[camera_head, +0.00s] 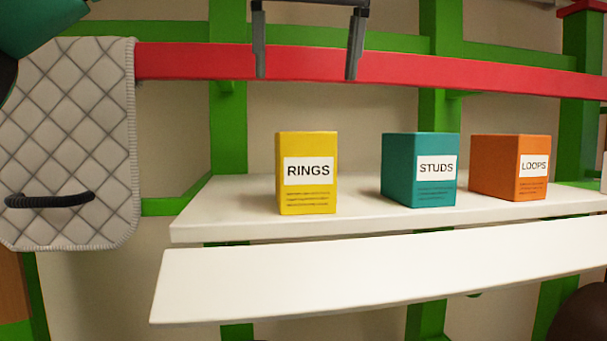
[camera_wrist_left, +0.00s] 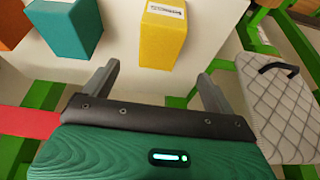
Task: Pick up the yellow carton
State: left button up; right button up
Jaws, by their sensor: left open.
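The yellow carton (camera_head: 306,200), labelled RINGS, stands upright on the white upper shelf (camera_head: 230,222). My left gripper (camera_head: 306,76) hangs from the top of the head view, fingers pointing down, above the carton and apart from it. It is open and empty. In the left wrist view the yellow carton (camera_wrist_left: 162,45) lies just beyond the gap between the open fingertips of the left gripper (camera_wrist_left: 160,70). My right gripper is in neither view.
A teal STUDS carton (camera_head: 398,178) and an orange LOOPS carton (camera_head: 492,175) stand to the right on the same shelf. A red rail (camera_head: 200,62) crosses behind the fingers. A quilted grey pad (camera_head: 70,130) hangs at left. A lower white board (camera_head: 350,285) is empty.

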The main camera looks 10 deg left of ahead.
aim_at(303, 141)
pick_arm(q)
jog(key=x, duration=0.6)
jog(key=shift+w+a, duration=0.2)
jog(key=shift+w, duration=0.25)
jog(key=shift+s+d+f+p, duration=0.1)
jog(key=shift+s+f+p, duration=0.15)
jog(key=shift+p, duration=0.2)
jog(key=shift+f+p, duration=0.3)
jog(key=shift+f, duration=0.1)
jog(key=p+x, duration=0.1)
jog(key=x, duration=0.2)
jog(key=shift+w, duration=0.2)
jog(key=shift+w+f, duration=0.15)
jog(key=shift+f, duration=0.25)
jog(key=shift+s, duration=0.2)
jog(key=shift+w+f, duration=0.1)
jog(key=shift+f, duration=0.1)
